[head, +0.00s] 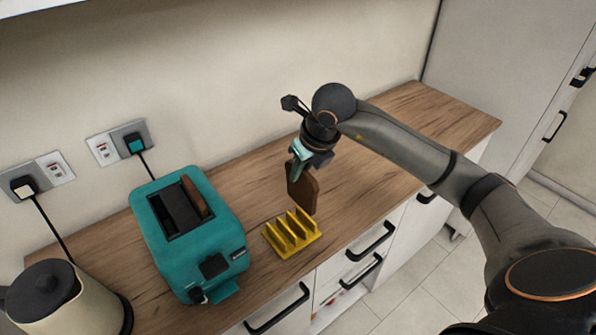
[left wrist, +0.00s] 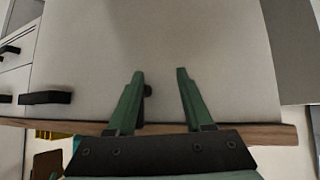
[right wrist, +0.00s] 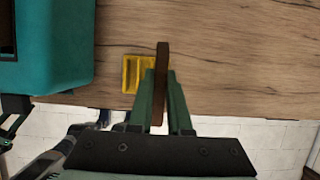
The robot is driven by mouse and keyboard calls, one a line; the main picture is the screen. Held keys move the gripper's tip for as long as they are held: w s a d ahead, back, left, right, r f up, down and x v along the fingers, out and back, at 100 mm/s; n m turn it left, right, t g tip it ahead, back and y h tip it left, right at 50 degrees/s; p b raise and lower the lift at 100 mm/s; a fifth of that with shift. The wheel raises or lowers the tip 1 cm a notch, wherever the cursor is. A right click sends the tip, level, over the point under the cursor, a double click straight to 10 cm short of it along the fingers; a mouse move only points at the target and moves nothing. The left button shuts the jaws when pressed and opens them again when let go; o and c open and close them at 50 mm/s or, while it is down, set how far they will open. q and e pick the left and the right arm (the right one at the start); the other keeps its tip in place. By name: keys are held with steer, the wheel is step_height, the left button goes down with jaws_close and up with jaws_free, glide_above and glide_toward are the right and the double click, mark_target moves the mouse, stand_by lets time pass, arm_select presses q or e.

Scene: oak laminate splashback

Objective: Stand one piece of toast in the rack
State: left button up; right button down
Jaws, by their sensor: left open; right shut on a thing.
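A brown slice of toast (head: 302,187) hangs upright from my right gripper (head: 303,152), above the counter and just behind and right of the yellow rack. In the right wrist view the toast (right wrist: 161,85) shows edge-on between the fingers of my right gripper (right wrist: 161,95), which is shut on it. The yellow toast rack (head: 292,235) stands on the counter with its slots empty; it is partly hidden by a finger in the right wrist view (right wrist: 133,72). A second slice (head: 195,197) sits in the teal toaster (head: 215,243). My left gripper (left wrist: 158,100) is open and empty.
The teal toaster stands just left of the rack, and a cream kettle (head: 85,305) is at the lower left. Wall sockets (head: 120,143) with plugs are behind. The wooden counter (head: 400,125) is clear to the right. Drawer handles (head: 370,242) jut out below its front edge.

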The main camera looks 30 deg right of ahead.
mark_target(301, 197)
arm_select(q)
steer(key=shift+s+f, duration=0.1)
steer(key=shift+s, duration=0.25)
arm_select(e)
steer(key=shift+s+r, duration=0.1)
steer(key=shift+s, duration=0.1)
steer(key=shift+f+b, duration=0.3)
steer(key=shift+b, duration=0.1)
arm_select(q)
steer(key=shift+w+f+b, duration=0.1)
steer(key=shift+f+b, duration=1.6)
steer(key=shift+f, duration=0.4)
arm_select(e)
steer(key=shift+w+f, duration=0.1)
steer(key=shift+f, duration=1.75)
arm_select(q)
steer(key=shift+f+b, duration=0.3)
steer(key=shift+b, duration=0.05)
arm_select(e)
steer(key=shift+f, duration=0.2)
arm_select(q)
steer(key=shift+f+b, duration=0.85)
arm_select(e)
steer(key=shift+f, duration=0.95)
arm_select(q)
steer(key=shift+f, duration=0.1)
steer(key=shift+f+b, duration=0.75)
steer(key=shift+b, duration=0.1)
arm_select(e)
steer(key=shift+f, duration=0.9)
